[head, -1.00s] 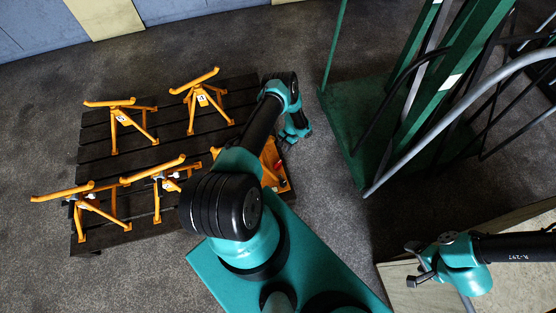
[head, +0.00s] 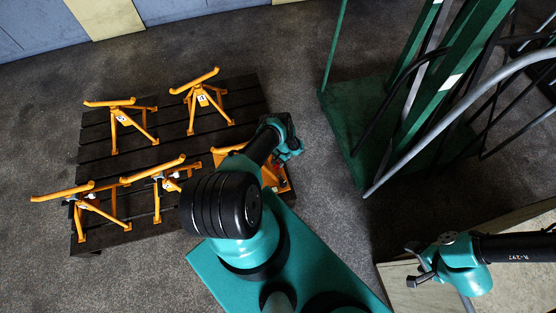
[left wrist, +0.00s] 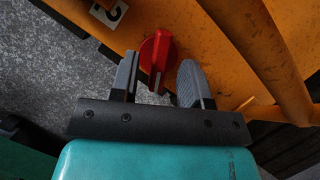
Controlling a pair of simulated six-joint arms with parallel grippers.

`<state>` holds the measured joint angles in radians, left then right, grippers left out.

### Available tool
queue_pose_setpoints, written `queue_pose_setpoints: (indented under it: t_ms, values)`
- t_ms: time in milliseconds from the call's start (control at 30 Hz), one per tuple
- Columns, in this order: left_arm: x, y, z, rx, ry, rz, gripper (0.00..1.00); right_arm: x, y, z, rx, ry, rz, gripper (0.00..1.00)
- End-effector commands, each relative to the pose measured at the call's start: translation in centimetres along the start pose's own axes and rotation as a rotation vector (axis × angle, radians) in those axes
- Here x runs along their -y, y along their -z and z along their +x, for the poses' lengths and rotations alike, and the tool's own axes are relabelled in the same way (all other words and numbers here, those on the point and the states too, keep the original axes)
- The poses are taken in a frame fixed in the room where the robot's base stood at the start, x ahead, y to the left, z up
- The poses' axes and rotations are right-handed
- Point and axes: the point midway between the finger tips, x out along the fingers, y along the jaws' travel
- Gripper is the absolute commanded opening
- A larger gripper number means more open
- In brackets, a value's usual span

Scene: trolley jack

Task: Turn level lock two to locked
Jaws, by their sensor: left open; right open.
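A red lock knob (left wrist: 157,52) sits on an orange surface (left wrist: 215,30) in the left wrist view. My left gripper (left wrist: 158,62) is open, with one finger on each side of the knob; I cannot tell whether they touch it. A white number tag (left wrist: 108,12) is cut off at the top edge, its number not clearly readable. In the head view my left gripper (head: 291,148) is beside the orange jack body (head: 278,181), which my arm partly hides. The knob's lock state is not clear. My right gripper (head: 418,265) is open and empty at lower right.
Several orange stands (head: 122,118) with long top bars stand on a dark slatted pallet (head: 90,150) at left. A green rack (head: 350,120) with grey and black tubes fills the upper right. Grey carpet (head: 300,75) is clear between pallet and rack.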

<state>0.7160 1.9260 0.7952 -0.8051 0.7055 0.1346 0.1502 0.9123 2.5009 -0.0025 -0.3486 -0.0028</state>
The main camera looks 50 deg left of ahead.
Motion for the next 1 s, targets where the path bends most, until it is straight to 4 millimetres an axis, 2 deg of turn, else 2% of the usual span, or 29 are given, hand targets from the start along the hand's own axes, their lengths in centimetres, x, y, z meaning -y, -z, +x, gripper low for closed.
queue_pose_setpoints:
  t_ms: [167, 467, 900, 1000]
  values:
    - [-0.02, -0.05, 0.92, 0.0, -0.001, 0.0, 0.43, 0.0, 0.0, 0.0, 0.0, 0.0, 0.0, 0.79]
    - [0.0, -0.05, 1.01, -0.001, -0.001, 0.0, 0.43, 0.0, 0.0, 0.0, 0.0, 0.0, 0.0, 0.79]
    - [0.0, -0.04, 1.0, 0.0, -0.001, 0.0, 0.02, 0.0, 0.0, 0.0, 0.0, 0.0, 0.0, 0.79]
    - [0.0, -0.04, 0.99, -0.001, -0.001, 0.0, 0.0, 0.0, 0.0, 0.0, 0.0, 0.0, 0.0, 0.79]
